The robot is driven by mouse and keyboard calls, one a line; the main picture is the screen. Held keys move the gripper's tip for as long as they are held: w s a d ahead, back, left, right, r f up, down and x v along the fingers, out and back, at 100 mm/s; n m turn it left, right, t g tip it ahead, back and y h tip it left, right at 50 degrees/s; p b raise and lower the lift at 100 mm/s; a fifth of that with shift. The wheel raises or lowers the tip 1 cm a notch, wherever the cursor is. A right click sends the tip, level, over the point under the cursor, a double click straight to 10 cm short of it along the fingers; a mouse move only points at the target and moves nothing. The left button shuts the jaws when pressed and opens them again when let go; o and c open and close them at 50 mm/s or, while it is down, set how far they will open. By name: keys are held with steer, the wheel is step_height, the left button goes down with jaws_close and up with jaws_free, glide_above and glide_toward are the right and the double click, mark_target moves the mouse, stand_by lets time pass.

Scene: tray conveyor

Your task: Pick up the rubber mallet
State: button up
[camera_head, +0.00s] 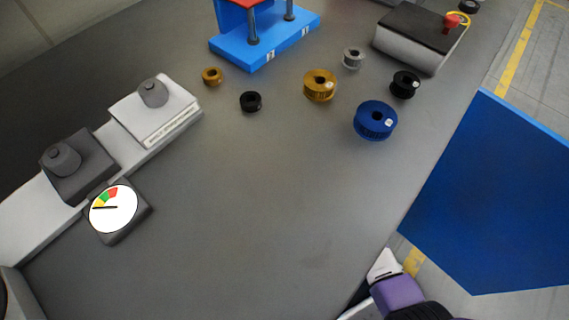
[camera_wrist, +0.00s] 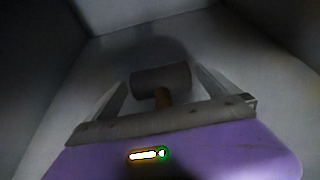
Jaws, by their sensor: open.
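The rubber mallet shows only in the wrist view. Its dark grey cylindrical head (camera_wrist: 161,79) lies crosswise, and a short piece of its brown handle (camera_wrist: 162,97) points toward me before my gripper's body hides it. My gripper (camera_wrist: 163,77) is open, with one finger to the left and one to the right of the mallet head. I cannot tell whether either finger touches it. The mallet is in a dim, grey-walled space. In the head view, a purple and white part of my arm shows at the bottom right, beside the bench edge; the mallet is not visible there.
Grey walls (camera_wrist: 268,60) rise around the mallet in the wrist view. In the head view, the grey bench (camera_head: 270,220) carries a dial gauge (camera_head: 113,209), several spools including a blue one (camera_head: 375,121), a blue-based press (camera_head: 265,45) and an emergency-stop box (camera_head: 405,50). A blue panel (camera_head: 495,200) stands right.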

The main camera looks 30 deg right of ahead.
steer(key=shift+c, duration=0.4)
steer(key=shift+r, duration=0.1)
steer(key=c, duration=1.8)
